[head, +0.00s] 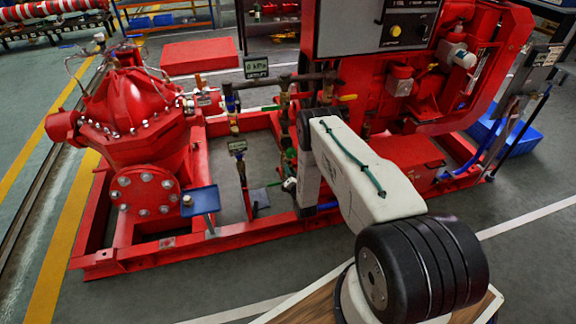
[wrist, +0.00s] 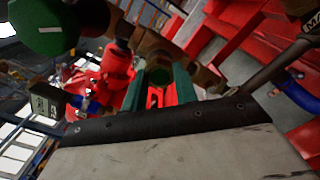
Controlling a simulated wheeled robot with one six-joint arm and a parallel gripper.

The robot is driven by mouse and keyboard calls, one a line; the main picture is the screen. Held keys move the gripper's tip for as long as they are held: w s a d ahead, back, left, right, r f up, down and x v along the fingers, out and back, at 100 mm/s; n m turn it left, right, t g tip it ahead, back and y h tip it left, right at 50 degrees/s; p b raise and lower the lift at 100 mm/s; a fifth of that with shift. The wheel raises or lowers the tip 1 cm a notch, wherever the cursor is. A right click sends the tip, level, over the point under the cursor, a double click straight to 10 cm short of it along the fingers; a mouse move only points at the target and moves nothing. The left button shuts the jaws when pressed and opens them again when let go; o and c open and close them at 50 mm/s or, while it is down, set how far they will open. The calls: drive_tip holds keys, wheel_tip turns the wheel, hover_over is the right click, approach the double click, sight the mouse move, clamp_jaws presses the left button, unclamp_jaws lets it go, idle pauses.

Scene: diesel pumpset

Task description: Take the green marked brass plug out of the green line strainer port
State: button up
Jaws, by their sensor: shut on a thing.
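My gripper (wrist: 158,90) shows in the wrist view as two green fingers, shut on a small round thing with a dark green face. I take this for the green marked brass plug (wrist: 160,76); its sides are mostly hidden between the fingers. Brownish brass pipework (wrist: 154,50) lies right behind it, probably the line with the strainer port. I cannot tell whether the plug is still seated in the port or clear of it. In the head view my own arm hides most of the gripper and the plug, low beside the pipework in the red frame.
A dark green knob (wrist: 50,30) is close at the wrist view's upper left. A small gauge display (wrist: 45,103) stands at left. In the head view, a blue tray (head: 201,200) stands at the red frame's front edge, with a small brass-coloured piece on it. Pipes and valves crowd around.

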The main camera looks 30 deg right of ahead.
drive_tip(key=shift+s, duration=0.1)
drive_tip(key=shift+v, duration=2.4)
